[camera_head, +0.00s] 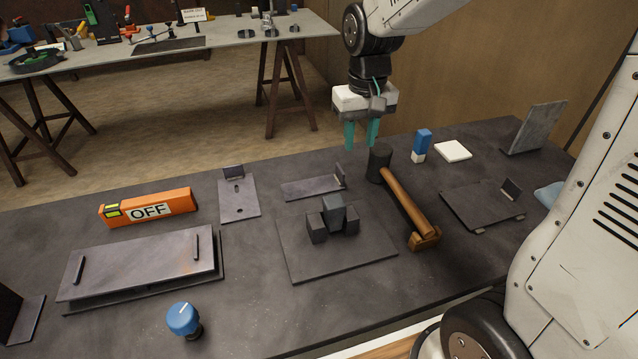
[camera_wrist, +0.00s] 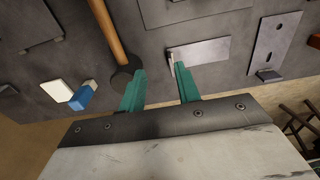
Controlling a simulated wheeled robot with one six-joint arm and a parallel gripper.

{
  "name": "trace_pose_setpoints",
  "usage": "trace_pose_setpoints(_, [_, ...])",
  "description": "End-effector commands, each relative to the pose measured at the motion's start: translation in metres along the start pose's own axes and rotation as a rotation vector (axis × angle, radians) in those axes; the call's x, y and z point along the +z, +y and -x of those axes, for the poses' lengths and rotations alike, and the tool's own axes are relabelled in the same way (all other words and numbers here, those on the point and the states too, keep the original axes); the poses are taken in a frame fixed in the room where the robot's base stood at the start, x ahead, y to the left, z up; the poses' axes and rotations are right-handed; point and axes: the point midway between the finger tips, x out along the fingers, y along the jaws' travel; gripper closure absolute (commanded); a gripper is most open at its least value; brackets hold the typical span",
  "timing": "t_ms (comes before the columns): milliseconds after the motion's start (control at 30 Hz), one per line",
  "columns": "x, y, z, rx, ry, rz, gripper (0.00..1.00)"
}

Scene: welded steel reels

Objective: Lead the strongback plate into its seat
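I cannot tell for certain which plate is the strongback plate. A flat grey plate with an upright tab (camera_head: 308,189) lies at mid table; it also shows in the wrist view (camera_wrist: 205,55). A grey plate with a slot, a hole and a tab (camera_head: 238,205) lies left of it, also in the wrist view (camera_wrist: 272,42). A dark base plate (camera_head: 360,255) bears a cluster of dark blocks (camera_head: 335,215), possibly the seat. My gripper (camera_head: 361,142) is above the table's far edge, its teal fingers apart and empty; the fingers also show in the wrist view (camera_wrist: 160,82).
A hammer (camera_head: 408,205) lies right of the blocks. A blue-white block (camera_head: 421,146), white pad (camera_head: 453,150) and low plate (camera_head: 475,205) are right. The front middle is clear.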

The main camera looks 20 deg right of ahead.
Motion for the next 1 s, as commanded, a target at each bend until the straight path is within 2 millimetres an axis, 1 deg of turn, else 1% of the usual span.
trace_pose_setpoints(33, [-0.015,-0.002,-0.016,0.0,-0.013,0.0,0.67])
trace_pose_setpoints(100, [-0.031,-0.004,-0.032,0.0,-0.02,0.0,0.67])
trace_pose_setpoints(200, [-0.046,-0.004,-0.049,0.0,-0.025,-0.001,0.67])
trace_pose_setpoints(300, [-0.054,-0.005,-0.059,0.0,-0.026,-0.002,0.67])
trace_pose_setpoints(667, [-0.057,-0.009,-0.099,0.0,-0.029,-0.001,0.67])
trace_pose_setpoints(833, [-0.057,-0.013,-0.125,0.001,-0.03,-0.002,0.67])
trace_pose_setpoints(900, [-0.057,-0.013,-0.133,0.0,-0.028,-0.002,0.67])
trace_pose_setpoints(1000, [-0.057,-0.013,-0.138,0.0,-0.026,-0.002,0.67])
